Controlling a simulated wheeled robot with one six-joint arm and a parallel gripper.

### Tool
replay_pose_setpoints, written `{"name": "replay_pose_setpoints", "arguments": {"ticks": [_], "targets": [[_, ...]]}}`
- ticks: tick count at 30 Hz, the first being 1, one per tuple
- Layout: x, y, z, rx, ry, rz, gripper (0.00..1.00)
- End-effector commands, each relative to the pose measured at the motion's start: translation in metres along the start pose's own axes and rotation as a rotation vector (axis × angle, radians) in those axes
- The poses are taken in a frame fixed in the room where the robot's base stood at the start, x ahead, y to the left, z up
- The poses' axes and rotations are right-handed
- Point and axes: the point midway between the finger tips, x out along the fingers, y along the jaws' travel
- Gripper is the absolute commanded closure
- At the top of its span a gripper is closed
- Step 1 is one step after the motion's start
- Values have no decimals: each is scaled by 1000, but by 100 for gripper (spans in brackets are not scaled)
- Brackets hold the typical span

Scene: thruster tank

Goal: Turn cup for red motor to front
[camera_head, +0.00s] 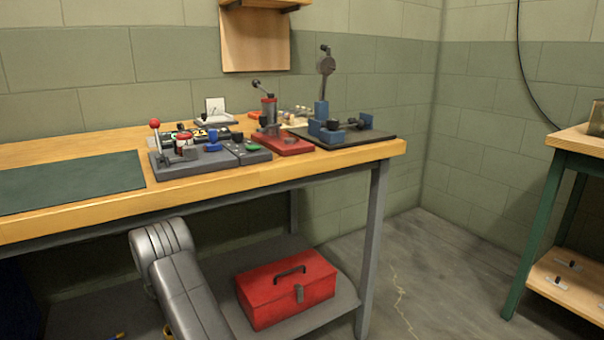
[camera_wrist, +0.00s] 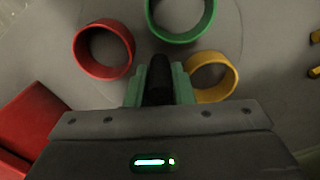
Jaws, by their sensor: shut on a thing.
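In the wrist view, three coloured rings, seen from above, stand on a grey round surface (camera_wrist: 258,40). A red cup (camera_wrist: 80,52) is at the upper left, a green cup (camera_wrist: 180,39) at the top, cut by the frame edge, and a yellow cup (camera_wrist: 233,80) at the right. My gripper (camera_wrist: 160,72), with pale green fingers, is shut on a dark rounded handle (camera_wrist: 160,66) among the cups. The handle's lower part is hidden by my gripper. The red cup is left of my fingers. The head view does not show my gripper.
A red toolbox (camera_head: 287,290) sits on the bench's lower shelf and shows at left in the wrist view (camera_wrist: 30,120). The wooden bench (camera_head: 280,175) carries several fixtures and a green mat (camera_head: 70,182). Yellow pieces (camera_wrist: 315,72) lie at the wrist view's right edge.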

Motion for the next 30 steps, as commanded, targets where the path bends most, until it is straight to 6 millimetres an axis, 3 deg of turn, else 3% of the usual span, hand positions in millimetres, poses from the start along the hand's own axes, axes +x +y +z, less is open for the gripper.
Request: {"name": "replay_pose_setpoints", "arguments": {"ticks": [5, 6, 9, 19, 30], "targets": [[0, 0, 0, 11, 1, 0, 99], [0, 0, 0, 11, 1, 0, 77], [0, 0, 0, 10, 1, 0, 62], [-3, 0, 0, 10, 1, 0, 62], [-31, 0, 0, 10, 1, -1, 62]]}}
